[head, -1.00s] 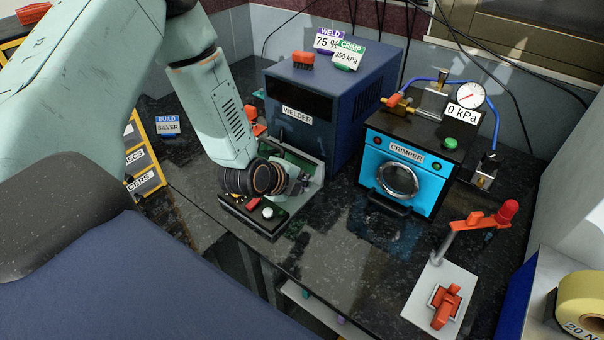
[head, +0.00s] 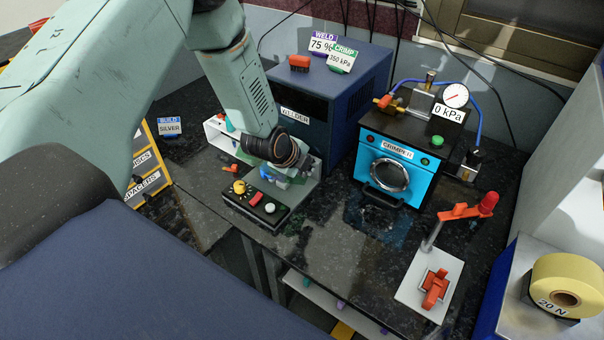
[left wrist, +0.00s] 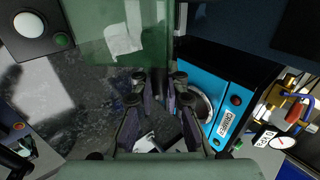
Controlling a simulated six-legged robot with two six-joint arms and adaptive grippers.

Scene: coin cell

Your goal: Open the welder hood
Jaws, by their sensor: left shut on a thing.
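The welder (head: 345,100) is a dark blue box with a WELDER label on its front. Its hood (left wrist: 118,35) shows in the left wrist view as a see-through green panel across the top. My left gripper (left wrist: 160,90) has its fingers together at the panel's lower edge, shut on a dark part there, which looks like the hood's handle. In the head view my left gripper (head: 278,168) is at the welder's front, above the control box (head: 255,205). The wrist hides much of the hood there. My right gripper is in neither view.
The blue crimper (head: 400,165) stands right of the welder, with a gauge on top. A red-armed stand (head: 430,270) is at the front right, beside a yellow roll (head: 565,285). The dark bench top (head: 335,225) between them is mostly clear.

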